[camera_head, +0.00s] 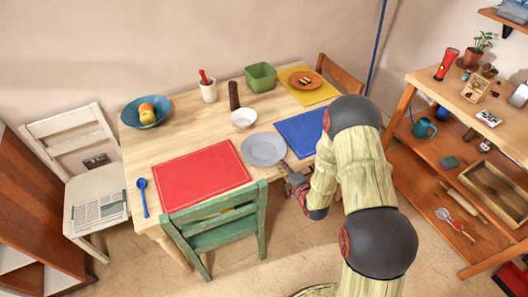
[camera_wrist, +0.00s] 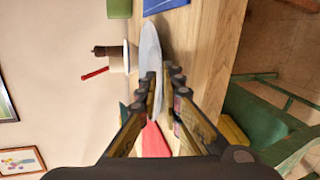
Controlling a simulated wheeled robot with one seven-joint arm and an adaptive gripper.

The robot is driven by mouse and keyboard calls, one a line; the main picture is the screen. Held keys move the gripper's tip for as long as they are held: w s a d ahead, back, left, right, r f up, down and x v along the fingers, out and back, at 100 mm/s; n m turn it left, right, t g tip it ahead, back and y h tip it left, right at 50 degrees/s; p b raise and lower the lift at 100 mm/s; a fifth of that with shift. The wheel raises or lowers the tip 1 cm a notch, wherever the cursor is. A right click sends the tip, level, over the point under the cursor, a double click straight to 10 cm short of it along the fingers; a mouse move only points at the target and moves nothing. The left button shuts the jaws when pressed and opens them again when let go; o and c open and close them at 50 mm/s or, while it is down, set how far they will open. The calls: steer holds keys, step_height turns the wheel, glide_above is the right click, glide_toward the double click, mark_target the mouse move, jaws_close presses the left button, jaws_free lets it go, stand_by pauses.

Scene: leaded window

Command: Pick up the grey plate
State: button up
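The grey plate (camera_head: 264,150) lies on the wooden table between the red mat and the blue mat. My gripper (camera_head: 291,178) is at the plate's near right edge, by the table's front edge. In the wrist view the plate (camera_wrist: 151,45) is seen nearly edge-on, and its rim reaches between the two fingers of my gripper (camera_wrist: 164,80). The fingers stand apart, one on each side of the rim. The left finger covers part of the plate, and a gap shows toward the right finger. Firm contact cannot be made out.
A red mat (camera_head: 202,177) lies left of the plate and a blue mat (camera_head: 301,132) right. A white bowl (camera_head: 244,118) and a dark brown cylinder (camera_head: 234,96) stand behind. A green chair (camera_head: 217,224) stands at the front edge, close left of my gripper.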

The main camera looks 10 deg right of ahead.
steer(key=x, duration=0.2)
steer(key=shift+w+a+f, duration=0.1)
steer(key=shift+w+f, duration=0.1)
steer(key=shift+w, duration=0.1)
steer(key=shift+r, duration=0.1)
jaws_close()
stand_by(0.5)
